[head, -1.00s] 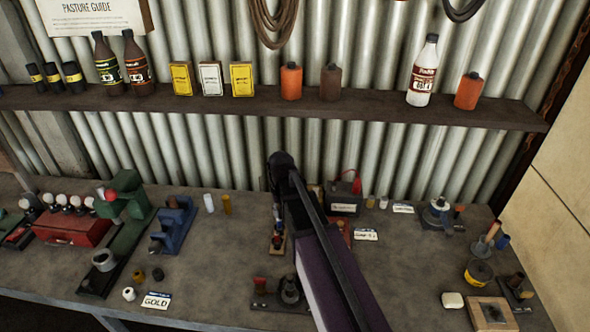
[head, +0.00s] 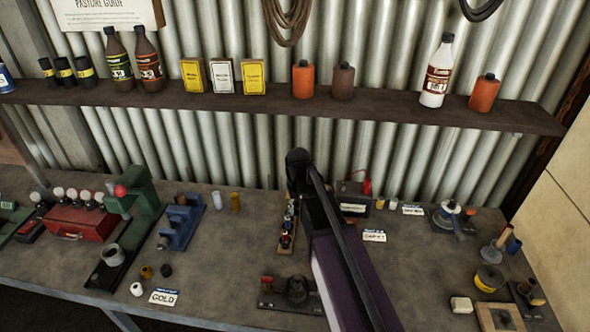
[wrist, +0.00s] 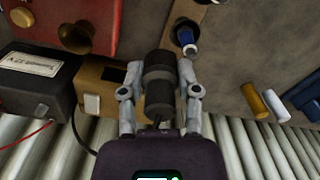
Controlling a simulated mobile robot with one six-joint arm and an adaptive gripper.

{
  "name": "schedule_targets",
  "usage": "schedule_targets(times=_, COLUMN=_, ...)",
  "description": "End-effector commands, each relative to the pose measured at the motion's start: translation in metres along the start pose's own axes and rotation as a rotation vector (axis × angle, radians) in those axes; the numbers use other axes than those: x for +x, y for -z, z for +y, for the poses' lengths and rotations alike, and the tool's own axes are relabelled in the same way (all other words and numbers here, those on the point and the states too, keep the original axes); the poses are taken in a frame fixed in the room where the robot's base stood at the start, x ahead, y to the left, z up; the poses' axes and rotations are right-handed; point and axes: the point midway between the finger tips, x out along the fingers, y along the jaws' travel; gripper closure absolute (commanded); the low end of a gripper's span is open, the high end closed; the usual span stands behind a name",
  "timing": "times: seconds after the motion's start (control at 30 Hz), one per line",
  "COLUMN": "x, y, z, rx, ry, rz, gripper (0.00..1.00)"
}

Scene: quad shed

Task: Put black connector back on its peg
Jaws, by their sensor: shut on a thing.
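The black connector (wrist: 160,80) is a dark ribbed cylinder between the two grey fingers of my gripper (wrist: 160,72) in the wrist view. My gripper is shut on it. In the head view my own arm hides the fingers and the held connector. A wooden board (head: 282,244) with a row of small dark, red and blue fittings stands just left of my arm. Part of this board (wrist: 190,12) shows in the wrist view, with a blue-ended fitting (wrist: 187,38) beyond my fingertips. I cannot tell which peg is empty.
A black labelled box (wrist: 38,80), a red box (wrist: 75,25) with a brass horn and a wooden block (wrist: 98,82) crowd one side. Yellow (wrist: 255,100) and white (wrist: 276,104) cylinders stand on the other. The corrugated wall (head: 230,160) and shelf (head: 280,106) are behind.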

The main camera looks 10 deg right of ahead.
Motion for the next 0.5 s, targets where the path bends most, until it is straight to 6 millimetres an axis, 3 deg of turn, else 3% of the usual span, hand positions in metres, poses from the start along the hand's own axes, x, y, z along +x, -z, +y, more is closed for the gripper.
schedule_targets(times=0.27, x=-0.01, y=0.048, z=0.003, rx=0.0, ry=-0.001, rz=0.0, gripper=1.0)
schedule_targets(times=0.5, x=-0.021, y=0.106, z=0.008, rx=-0.001, ry=-0.002, rz=0.0, gripper=1.0)
